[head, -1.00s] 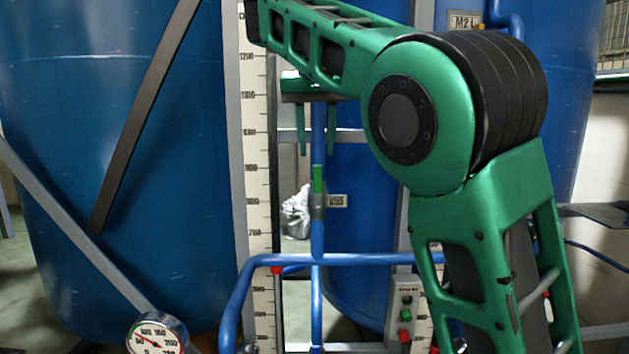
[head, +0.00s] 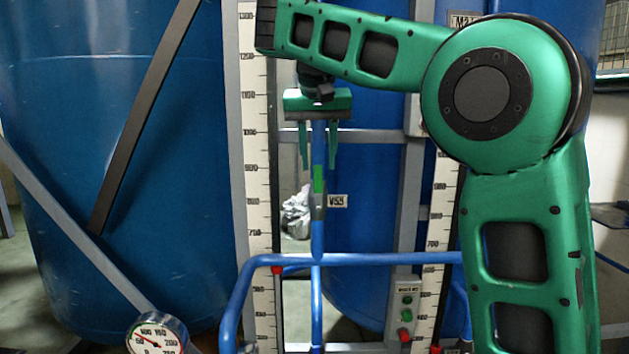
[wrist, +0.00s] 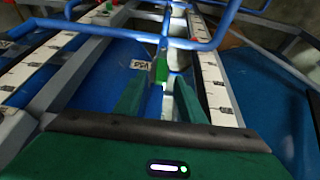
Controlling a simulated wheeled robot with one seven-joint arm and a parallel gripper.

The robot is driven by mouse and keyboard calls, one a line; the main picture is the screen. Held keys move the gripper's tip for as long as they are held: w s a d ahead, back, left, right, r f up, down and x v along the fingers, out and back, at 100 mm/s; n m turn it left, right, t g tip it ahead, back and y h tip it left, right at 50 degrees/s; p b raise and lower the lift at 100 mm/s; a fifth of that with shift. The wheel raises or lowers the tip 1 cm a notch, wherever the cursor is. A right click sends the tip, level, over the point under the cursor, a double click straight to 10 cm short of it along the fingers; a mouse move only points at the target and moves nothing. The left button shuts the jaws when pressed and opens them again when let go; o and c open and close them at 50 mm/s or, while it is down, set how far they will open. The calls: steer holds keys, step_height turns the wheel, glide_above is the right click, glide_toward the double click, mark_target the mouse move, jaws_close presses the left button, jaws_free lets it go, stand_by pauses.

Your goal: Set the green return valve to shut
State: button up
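The green return valve handle (head: 319,180) stands upright, in line with the thin blue vertical pipe (head: 318,235), beside a label that seems to read V55 (head: 337,201). My gripper (head: 318,165) points down just above the handle, its two green fingers apart on either side of the blue pipe. In the wrist view the handle (wrist: 161,68) shows just beyond and between the open fingertips (wrist: 160,85). Nothing is held, and I see no contact between the fingers and the handle.
A blue horizontal pipe (head: 390,259) crosses below the valve. White level scales (head: 258,160) stand left and right. A large blue tank (head: 150,100) fills the left. A pressure gauge (head: 155,336) is at lower left, and a button box (head: 405,310) at lower right.

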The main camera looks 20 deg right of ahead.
mark_target(317, 170)
steer(key=shift+x, duration=2.75)
steer(key=shift+a, duration=0.1)
jaws_close()
